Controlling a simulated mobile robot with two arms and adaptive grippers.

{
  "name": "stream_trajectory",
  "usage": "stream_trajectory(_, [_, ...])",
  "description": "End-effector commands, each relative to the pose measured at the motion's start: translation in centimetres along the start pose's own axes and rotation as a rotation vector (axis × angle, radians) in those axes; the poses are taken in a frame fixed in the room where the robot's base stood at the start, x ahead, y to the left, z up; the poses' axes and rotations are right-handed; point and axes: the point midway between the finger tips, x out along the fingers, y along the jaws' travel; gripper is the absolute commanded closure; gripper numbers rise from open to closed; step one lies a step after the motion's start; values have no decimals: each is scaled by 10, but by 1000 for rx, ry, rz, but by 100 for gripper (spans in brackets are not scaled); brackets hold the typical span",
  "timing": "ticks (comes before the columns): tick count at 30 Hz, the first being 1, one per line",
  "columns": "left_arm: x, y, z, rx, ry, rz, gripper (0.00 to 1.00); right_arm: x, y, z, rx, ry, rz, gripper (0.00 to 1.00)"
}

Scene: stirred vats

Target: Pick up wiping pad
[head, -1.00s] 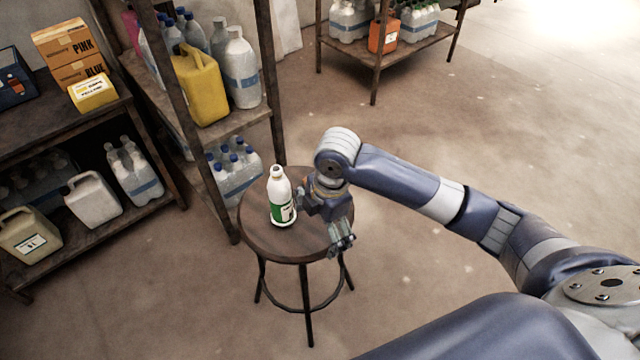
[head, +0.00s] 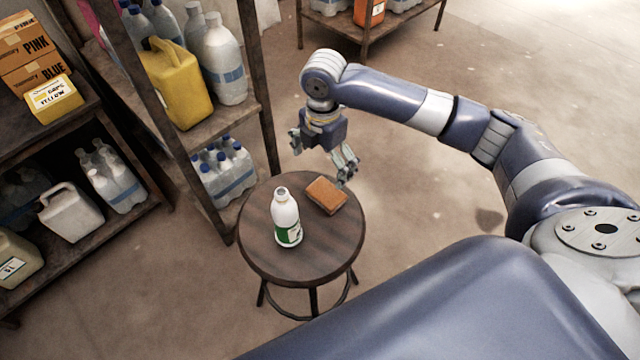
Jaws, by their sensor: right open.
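The wiping pad (head: 326,195) is a small orange-brown block lying flat on the round wooden stool (head: 268,262), near its back right edge. A white bottle with a green label (head: 286,218) stands upright on the stool, to the left of and in front of the pad. My right gripper (head: 321,160) is open and empty, above and behind the pad, with its fingers pointing down and spread apart. One finger appears close to the pad's back right corner; I cannot tell whether it touches. My left gripper is not in view.
A shelf at the left holds a yellow jug (head: 178,84) and several plastic bottles. A dark table carries orange boxes (head: 24,62) and a yellow box (head: 53,98). Another low shelf (head: 385,28) stands at the back. The floor to the right of the stool is clear.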

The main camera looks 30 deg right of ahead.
Motion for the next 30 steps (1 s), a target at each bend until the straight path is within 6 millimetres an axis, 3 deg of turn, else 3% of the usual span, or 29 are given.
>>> stream_trajectory(6, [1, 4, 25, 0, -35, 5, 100, 36, -2, -1, -1, 2, -4, 0])
stream_trajectory(12, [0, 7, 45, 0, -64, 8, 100, 50, -2, 0, -1, 1, -2, 0])
stream_trajectory(21, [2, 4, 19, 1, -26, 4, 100, 92, -8, 2, -1, 0, -2, 0])
stream_trajectory(25, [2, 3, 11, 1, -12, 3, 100, 98, -8, 2, -2, 0, -1, 0])
stream_trajectory(30, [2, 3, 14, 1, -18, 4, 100, 98, -8, 2, -2, 0, 0, 0])
